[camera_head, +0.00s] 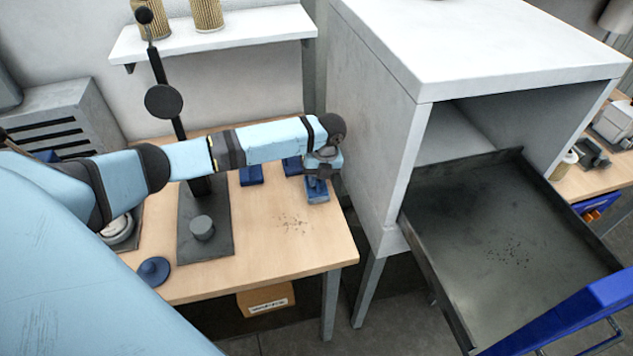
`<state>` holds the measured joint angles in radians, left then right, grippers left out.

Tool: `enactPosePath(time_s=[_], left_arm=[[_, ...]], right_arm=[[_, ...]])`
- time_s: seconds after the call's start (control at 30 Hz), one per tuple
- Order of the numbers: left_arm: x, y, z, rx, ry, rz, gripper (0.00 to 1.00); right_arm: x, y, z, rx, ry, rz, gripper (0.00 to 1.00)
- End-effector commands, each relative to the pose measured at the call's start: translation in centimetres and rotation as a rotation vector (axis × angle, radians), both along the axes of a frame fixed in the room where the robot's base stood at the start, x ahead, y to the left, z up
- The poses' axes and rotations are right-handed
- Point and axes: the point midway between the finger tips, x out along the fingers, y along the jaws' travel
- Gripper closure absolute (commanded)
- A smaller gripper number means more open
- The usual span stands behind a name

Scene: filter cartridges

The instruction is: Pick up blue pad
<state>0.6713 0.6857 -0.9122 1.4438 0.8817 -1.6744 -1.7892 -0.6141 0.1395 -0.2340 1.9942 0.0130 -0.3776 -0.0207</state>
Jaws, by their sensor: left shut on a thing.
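My left gripper (317,179) reaches over the right part of the wooden table and points down. It is shut on a blue pad (317,194), whose top is partly hidden by the fingers. I cannot tell whether this pad touches the table. A second blue pad (251,175) lies on the table to the left. Another blue pad (293,166) lies just behind and left of the gripper, partly covered by my arm. My right gripper is not in view.
A black stand (205,229) with a tall post rises left of the pads. A dark blue knob-like piece (153,270) lies near the table's front edge. Dark specks (293,223) lie on the wooden table (290,255). A grey cabinet (372,120) with a pulled-out dark tray (470,290) stands close on the right.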

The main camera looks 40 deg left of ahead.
Motion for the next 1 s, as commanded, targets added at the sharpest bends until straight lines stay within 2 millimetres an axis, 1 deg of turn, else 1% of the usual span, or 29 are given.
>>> enactPosePath(time_s=[0.17, 0.27, 0.37, 0.6, 0.7, 0.8, 0.9, 1.0], left_arm=[[0.1, 0.0, 1.3, 0.0, -0.002, 0.001, 1.0], [0.1, 0.0, 2.9, -0.001, -0.004, 0.0, 1.0], [0.1, 0.0, 5.2, -0.001, -0.005, -0.001, 1.0], [0.1, 0.0, 12.3, -0.001, -0.006, -0.001, 1.0], [0.1, 0.0, 14.9, 0.0, -0.004, 0.0, 1.0], [0.1, 0.0, 17.0, 0.0, -0.004, -0.001, 1.0], [0.1, 0.0, 18.5, -0.001, -0.002, 0.0, 1.0], [0.1, 0.0, 19.4, -0.001, -0.002, 0.001, 1.0]], right_arm=[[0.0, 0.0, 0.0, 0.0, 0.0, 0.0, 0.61], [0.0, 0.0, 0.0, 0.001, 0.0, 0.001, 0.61], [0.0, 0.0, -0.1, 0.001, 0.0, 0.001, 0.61], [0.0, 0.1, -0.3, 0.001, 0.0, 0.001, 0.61], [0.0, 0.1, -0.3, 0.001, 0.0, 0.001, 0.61], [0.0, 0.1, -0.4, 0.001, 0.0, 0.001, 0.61], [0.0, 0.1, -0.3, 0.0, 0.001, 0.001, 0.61], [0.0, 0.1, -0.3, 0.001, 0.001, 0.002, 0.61]])
